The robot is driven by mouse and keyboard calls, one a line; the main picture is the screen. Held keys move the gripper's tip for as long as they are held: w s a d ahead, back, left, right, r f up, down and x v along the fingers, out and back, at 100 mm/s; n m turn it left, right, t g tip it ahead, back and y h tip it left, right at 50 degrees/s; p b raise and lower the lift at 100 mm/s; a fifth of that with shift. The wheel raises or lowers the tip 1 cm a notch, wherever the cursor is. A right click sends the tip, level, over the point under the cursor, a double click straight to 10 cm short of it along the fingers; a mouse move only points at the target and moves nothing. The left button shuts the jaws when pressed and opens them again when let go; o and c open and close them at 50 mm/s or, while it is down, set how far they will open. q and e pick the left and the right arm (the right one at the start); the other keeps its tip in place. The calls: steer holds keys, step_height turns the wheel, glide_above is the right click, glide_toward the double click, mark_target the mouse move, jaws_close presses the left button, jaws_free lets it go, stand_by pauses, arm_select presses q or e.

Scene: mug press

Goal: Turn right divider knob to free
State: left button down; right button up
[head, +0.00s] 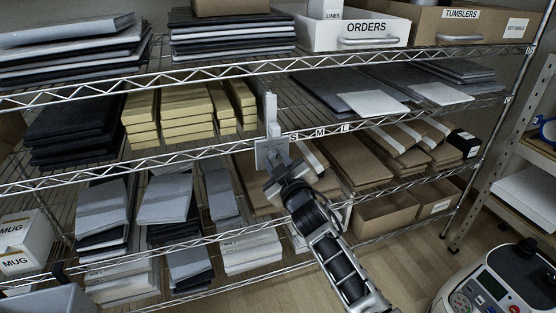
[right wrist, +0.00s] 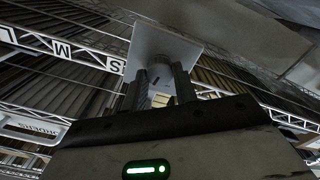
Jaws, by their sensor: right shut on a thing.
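The right divider is a light grey upright (head: 271,112) with a square plate (head: 267,153) at the front edge of the middle shelf, next to the S label. My right gripper (head: 281,172) reaches up to the plate from below. My left gripper is not in view.
Yellow boxes (head: 184,110) lie left of the divider, and brown flat packs (head: 345,166) sit below right. The wire shelf's front edge (head: 200,153) carries S, M and L labels. A white ORDERS bin (head: 325,35) stands above. A machine (head: 490,290) stands on the floor at right.

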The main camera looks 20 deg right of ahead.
steer(key=n, duration=0.5)
steer(key=shift+n+p, duration=0.3)
steer(key=shift+f+n, duration=0.1)
steer(key=shift+n, duration=1.8)
steer(key=o, duration=1)
steer(key=shift+c, duration=0.2)
